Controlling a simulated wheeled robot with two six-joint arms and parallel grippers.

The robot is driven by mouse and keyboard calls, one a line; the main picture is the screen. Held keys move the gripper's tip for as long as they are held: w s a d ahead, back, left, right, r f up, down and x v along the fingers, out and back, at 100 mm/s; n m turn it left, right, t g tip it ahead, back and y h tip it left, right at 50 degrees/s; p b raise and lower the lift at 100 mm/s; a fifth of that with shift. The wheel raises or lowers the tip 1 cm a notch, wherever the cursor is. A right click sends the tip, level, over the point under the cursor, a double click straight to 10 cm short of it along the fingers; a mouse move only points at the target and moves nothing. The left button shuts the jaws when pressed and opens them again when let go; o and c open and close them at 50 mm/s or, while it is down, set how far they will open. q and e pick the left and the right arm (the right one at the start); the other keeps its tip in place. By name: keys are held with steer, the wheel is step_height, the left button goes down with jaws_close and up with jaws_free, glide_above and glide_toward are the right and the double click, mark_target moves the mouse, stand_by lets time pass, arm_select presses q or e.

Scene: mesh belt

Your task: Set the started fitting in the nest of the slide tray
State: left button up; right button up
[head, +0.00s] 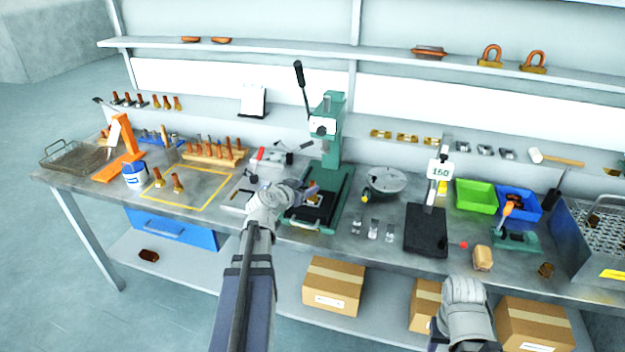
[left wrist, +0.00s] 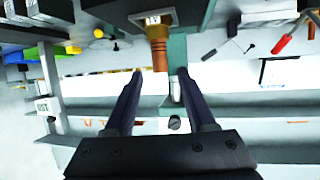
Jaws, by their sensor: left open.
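The fitting (left wrist: 158,42), a brass base with a ribbed copper part, stands with its base at the pale square seat of the slide tray in the left wrist view, which looks upside down. In the head view its copper (head: 313,187) shows small beside my left gripper (head: 308,192), over the slide tray (head: 297,222) of the green press. My left gripper (left wrist: 160,74) is open, its dark fingers either side of the fitting's line, apart from it. Whether the base is fully seated cannot be told. My right wrist shows at the lower right; its fingers cannot be made out.
The green press column (head: 331,140) with its black lever stands just behind the tray. Two more fittings (head: 178,183) stand inside the yellow outline at left. A round grey fixture (head: 385,180) and a black scale (head: 426,232) lie to the right.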

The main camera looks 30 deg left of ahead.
arm_select(q)
steer(key=p+v, duration=0.1)
steer(key=v, duration=0.3)
steer(key=s+d+f+m+g+h, duration=0.1)
steer(key=d+f+m+g+h, duration=0.2)
steer(key=d, duration=0.8)
steer(key=s+d+f+g+h, duration=0.1)
steer(key=d+f+g, duration=0.3)
steer(key=d, duration=0.8)
steer(key=s+d+f+g+y, duration=0.2)
steer(key=s+d+f+g, duration=0.1)
steer(key=s+d, duration=0.3)
steer(key=s+d+f+m+g+y, duration=0.1)
steer(key=s+d+f+g+y, duration=0.2)
steer(key=s+d, duration=0.4)
steer(key=s+g, duration=0.1)
steer(key=s, duration=0.2)
steer(key=shift+s+d+f, duration=0.25)
steer(key=shift+s+d, duration=0.1)
